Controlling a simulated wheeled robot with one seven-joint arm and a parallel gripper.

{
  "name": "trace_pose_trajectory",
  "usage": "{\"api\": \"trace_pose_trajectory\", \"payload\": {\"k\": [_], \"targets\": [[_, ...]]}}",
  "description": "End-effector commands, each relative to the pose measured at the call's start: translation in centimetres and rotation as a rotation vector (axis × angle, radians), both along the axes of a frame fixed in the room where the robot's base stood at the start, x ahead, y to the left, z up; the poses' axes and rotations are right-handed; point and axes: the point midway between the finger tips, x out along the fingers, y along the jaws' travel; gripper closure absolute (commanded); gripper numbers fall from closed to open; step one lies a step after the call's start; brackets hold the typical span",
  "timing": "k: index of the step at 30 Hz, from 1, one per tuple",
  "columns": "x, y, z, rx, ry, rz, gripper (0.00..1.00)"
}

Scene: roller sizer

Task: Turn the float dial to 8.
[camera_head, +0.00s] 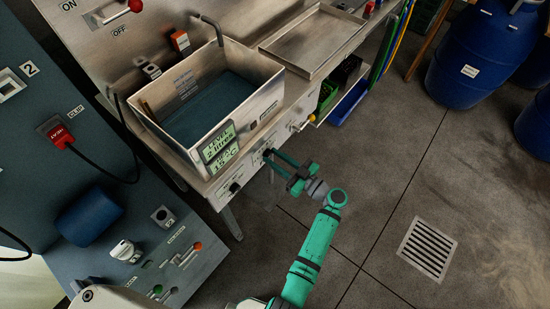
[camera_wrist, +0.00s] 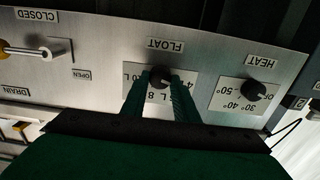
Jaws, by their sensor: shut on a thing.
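The float dial (camera_wrist: 159,77) is a small black knob on a white scale plate below the FLOAT label (camera_wrist: 165,46), whose lettering is upside down in the wrist view. My gripper (camera_wrist: 158,84) has its two green fingers on either side of the knob, shut on it. The fingers cover parts of the scale; 4, L, 8 and 20 L show in part. I cannot tell which mark the dial points to. In the head view my gripper (camera_head: 271,157) reaches the front panel below the tank, and its fingers largely hide the dial.
The heat dial (camera_wrist: 254,90) sits right of the float dial. The drain lever (camera_wrist: 40,52) is at the left, near the CLOSED label. A display (camera_head: 219,147) on the tank (camera_head: 262,101) reads level 2 litres and 15 °C. Open floor lies right of my arm.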

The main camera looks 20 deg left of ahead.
Motion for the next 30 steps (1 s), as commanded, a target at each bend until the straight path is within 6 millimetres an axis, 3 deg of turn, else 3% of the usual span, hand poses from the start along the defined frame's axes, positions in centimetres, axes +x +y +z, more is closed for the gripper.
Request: {"api": "trace_pose_trajectory", "payload": {"k": [11, 30], "targets": [[-0.01, -0.04, -0.02, 0.036, 0.1, 0.0, 0.95], [0.05, -0.06, -0.09, 0.231, 0.639, 0.001, 0.95]]}}
